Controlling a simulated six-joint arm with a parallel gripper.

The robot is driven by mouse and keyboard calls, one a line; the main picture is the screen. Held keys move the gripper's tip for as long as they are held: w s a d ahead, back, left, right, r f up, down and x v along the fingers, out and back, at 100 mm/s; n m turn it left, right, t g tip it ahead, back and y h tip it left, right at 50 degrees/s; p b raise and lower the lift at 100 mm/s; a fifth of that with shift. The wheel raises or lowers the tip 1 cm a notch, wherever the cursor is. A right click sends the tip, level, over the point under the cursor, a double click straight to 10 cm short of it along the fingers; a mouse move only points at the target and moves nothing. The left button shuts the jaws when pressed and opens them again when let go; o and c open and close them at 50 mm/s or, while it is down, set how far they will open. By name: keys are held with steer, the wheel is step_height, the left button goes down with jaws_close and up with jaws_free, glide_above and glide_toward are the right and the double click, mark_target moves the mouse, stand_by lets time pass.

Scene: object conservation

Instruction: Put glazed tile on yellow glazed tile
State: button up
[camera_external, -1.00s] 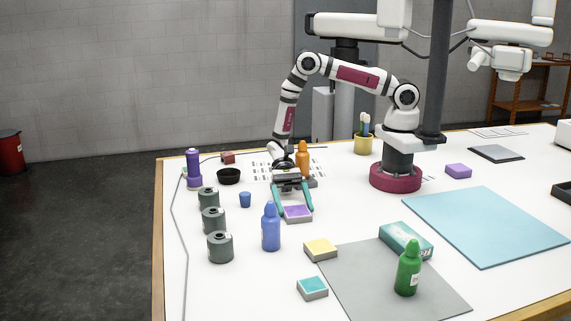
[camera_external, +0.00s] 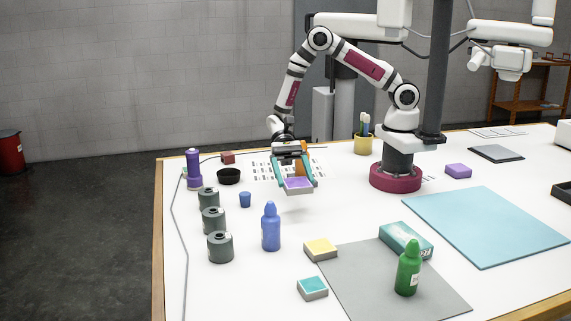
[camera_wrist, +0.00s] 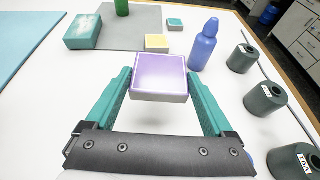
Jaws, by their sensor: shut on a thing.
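My gripper (camera_external: 295,184) is shut on a purple glazed tile (camera_external: 298,184) with a grey-white body. It holds the tile level above the table. In the wrist view the tile (camera_wrist: 161,71) sits between the teal fingers of my gripper (camera_wrist: 160,88). The yellow glazed tile (camera_external: 320,248) lies flat on the table at the left edge of the grey mat, nothing on it. It also shows beyond the held tile in the wrist view (camera_wrist: 157,42). A teal glazed tile (camera_external: 313,287) lies nearer the camera.
A blue bottle (camera_external: 271,228) stands left of the yellow tile. Several dark grey cylinders (camera_external: 220,247) stand further left. A teal box (camera_external: 406,239) and a green bottle (camera_external: 408,268) stand on the grey mat (camera_external: 365,291). An orange bottle is partly hidden behind my gripper.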

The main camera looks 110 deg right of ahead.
steer(key=w+a+r, duration=0.1)
steer(key=a+r, duration=0.4)
steer(key=a, duration=0.2)
glide_above(316, 240)
steer(key=shift+n+g, duration=0.3)
steer(key=shift+g, duration=0.1)
steer(key=f, duration=0.6)
steer(key=shift+d+f, duration=0.2)
steer(key=shift+d, duration=0.05)
steer(key=f, duration=0.4)
steer(key=shift+a, duration=0.2)
steer(key=shift+f, duration=0.1)
steer(key=shift+f, duration=0.1)
steer(key=o, duration=1.3)
steer(key=shift+c, duration=0.2)
